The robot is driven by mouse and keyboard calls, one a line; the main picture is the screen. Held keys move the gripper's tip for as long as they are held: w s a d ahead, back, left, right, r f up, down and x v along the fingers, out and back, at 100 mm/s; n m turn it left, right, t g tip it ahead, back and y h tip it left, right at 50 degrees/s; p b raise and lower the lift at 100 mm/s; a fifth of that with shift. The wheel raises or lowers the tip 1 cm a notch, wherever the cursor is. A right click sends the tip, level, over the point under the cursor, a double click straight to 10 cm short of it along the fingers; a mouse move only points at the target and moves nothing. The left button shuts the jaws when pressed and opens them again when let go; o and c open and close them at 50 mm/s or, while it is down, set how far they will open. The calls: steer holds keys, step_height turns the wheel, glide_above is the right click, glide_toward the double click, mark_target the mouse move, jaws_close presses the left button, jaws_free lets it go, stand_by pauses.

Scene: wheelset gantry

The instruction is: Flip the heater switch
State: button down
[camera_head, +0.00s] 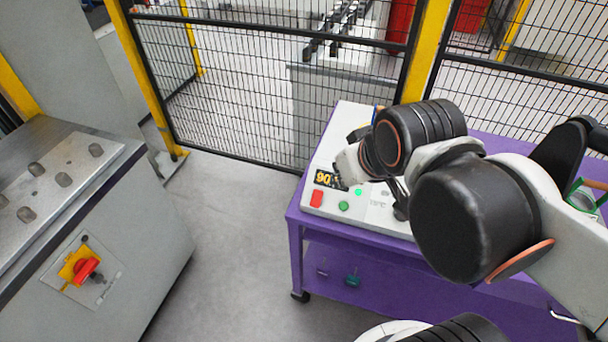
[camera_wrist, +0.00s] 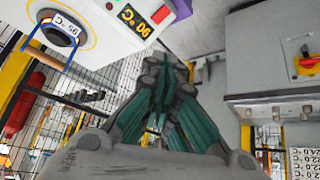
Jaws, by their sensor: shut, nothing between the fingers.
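The heater is a white box (camera_head: 345,120) on a purple cart, with a lit display (camera_head: 325,178) reading about 90 °C. A red switch (camera_head: 316,198) is on its front panel below the display; it also shows at the top of the wrist view (camera_wrist: 160,14). Which way the switch is set cannot be told. My gripper (camera_wrist: 163,68) is shut and empty, its fingertips apart from the switch in the wrist view. In the head view my gripper (camera_head: 346,172) is over the panel by the display, partly hidden by my arm.
A green button (camera_head: 344,206) and a green light (camera_head: 358,192) are right of the switch. The purple cart (camera_head: 297,232) carries the heater. A grey cabinet (camera_head: 135,240) with a red-and-yellow rotary switch (camera_head: 85,268) stands left, with free floor between. Mesh fencing (camera_head: 250,80) stands behind.

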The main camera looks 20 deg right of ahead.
steer(key=w+n, duration=0.2)
steer(key=n, duration=0.1)
steer(key=n+g, duration=0.7)
steer(key=n, duration=1.8)
glide_above(311, 201)
steer(key=s+a, duration=0.1)
steer(key=s, duration=0.3)
step_height(311, 201, down, 11)
steer(key=shift+w, duration=0.2)
steer(key=shift+w+d+f+b, duration=0.2)
steer(key=shift+f+b, duration=0.8)
steer(key=shift+f, duration=1.25)
steer(key=shift+w+d+f+b, duration=0.1)
steer(key=shift+w+f+b, duration=0.15)
steer(key=shift+f+b, duration=1.35)
steer(key=shift+w+d+f+b, duration=0.2)
steer(key=shift+f+b, duration=0.15)
steer(key=shift+f, duration=2.5)
